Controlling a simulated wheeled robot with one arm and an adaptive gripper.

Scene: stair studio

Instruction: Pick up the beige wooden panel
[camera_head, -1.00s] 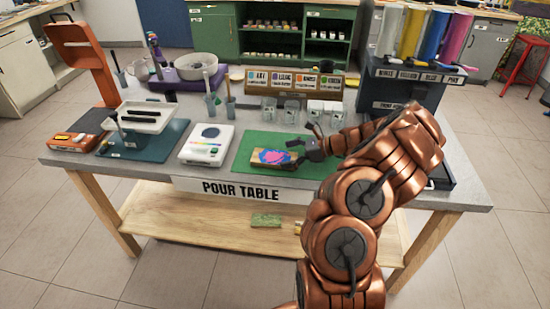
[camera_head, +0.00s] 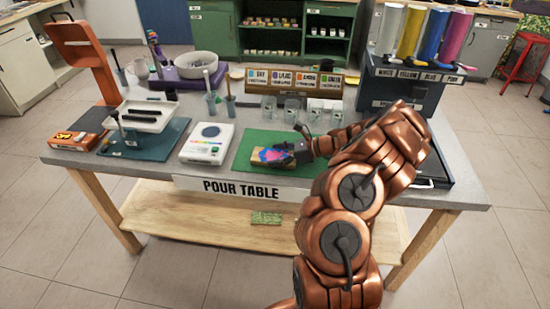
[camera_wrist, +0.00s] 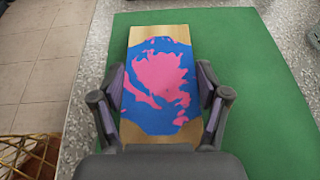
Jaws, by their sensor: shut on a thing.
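The beige wooden panel (camera_head: 264,155) is on the green mat (camera_head: 250,175) at the front of the table. It bears a blue and pink paint patch, and its bare wood ends show in the wrist view (camera_wrist: 158,36). My gripper (camera_head: 285,152) reaches in from the right. In the wrist view my gripper (camera_wrist: 160,97) has one finger along each long side of the panel and is shut on it. I cannot tell whether the panel touches the mat or is slightly above it. The near end of the panel is partly hidden by my gripper's body.
A white device (camera_head: 207,144) stands left of the mat. Clear cups (camera_head: 290,108) stand behind it, and a dark dispenser stand (camera_head: 402,85) is at the back right. A tray (camera_head: 147,116) and an orange stand (camera_head: 82,62) are at the left. The table's front edge is close.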

